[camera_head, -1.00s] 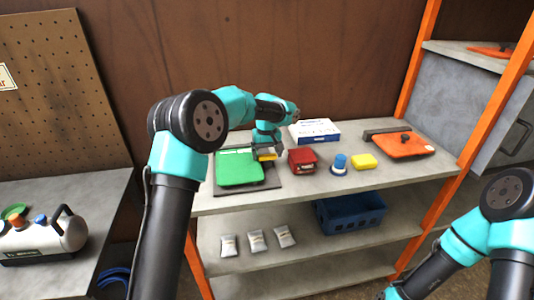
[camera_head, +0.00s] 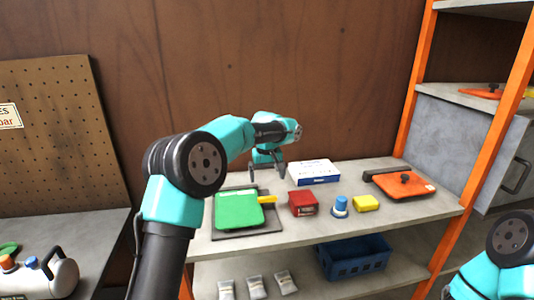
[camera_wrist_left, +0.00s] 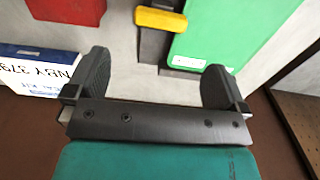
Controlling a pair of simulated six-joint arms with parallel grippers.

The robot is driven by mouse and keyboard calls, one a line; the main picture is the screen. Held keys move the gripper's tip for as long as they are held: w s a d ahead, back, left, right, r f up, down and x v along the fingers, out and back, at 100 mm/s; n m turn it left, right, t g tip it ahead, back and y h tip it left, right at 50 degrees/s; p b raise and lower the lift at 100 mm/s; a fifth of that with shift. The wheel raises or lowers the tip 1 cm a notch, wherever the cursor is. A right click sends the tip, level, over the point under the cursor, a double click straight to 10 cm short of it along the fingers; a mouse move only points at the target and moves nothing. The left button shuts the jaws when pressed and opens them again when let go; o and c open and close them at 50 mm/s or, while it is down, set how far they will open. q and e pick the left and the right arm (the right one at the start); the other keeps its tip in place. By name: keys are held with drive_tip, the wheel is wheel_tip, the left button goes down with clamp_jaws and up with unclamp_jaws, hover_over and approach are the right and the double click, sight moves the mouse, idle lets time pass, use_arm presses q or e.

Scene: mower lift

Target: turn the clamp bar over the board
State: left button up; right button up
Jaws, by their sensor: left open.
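The green board (camera_head: 238,211) lies on a dark base plate (camera_head: 219,236) at the left of the shelf top. The yellow clamp bar (camera_head: 267,199) is at the board's right edge; in the left wrist view the bar (camera_wrist_left: 161,19) sits over a dark strip, its end close to the green board (camera_wrist_left: 222,28). My left gripper (camera_head: 267,172) is open and empty, behind and apart from the bar. Its two spread fingers (camera_wrist_left: 152,78) show in the left wrist view. My right gripper is out of view.
Right of the board are a red box (camera_head: 303,203), a white-blue box (camera_head: 314,172), a blue-topped piece (camera_head: 340,206), a yellow block (camera_head: 366,203) and an orange board (camera_head: 403,185). A blue crate (camera_head: 353,258) and several packets sit below. Orange posts stand at right.

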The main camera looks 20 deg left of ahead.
use_arm(q)
wheel_tip(320, 180, up, 9)
idle(0.3)
